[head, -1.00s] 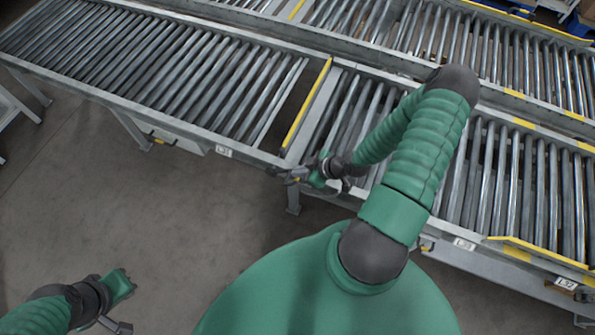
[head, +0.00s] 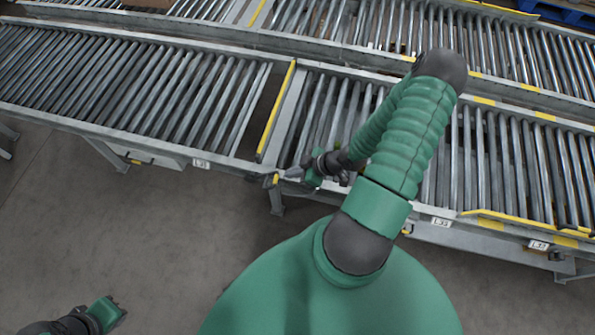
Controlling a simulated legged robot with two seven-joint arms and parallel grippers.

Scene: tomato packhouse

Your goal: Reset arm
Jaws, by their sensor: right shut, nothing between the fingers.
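My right arm is green with dark joints and reaches over the near roller conveyor, bent back at the elbow. My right gripper (head: 292,175) is shut and empty, at the conveyor's front edge near the yellow-edged gap. My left gripper (head: 112,312) shows only in part at the bottom left, over the bare floor. Its jaws are too small and cut off to tell whether they are open or shut.
The near roller conveyor (head: 130,80) runs across the view, with a metal side rail and yellow edge strips (head: 276,110). A second roller conveyor (head: 400,25) runs behind it. The concrete floor (head: 150,230) in front is clear.

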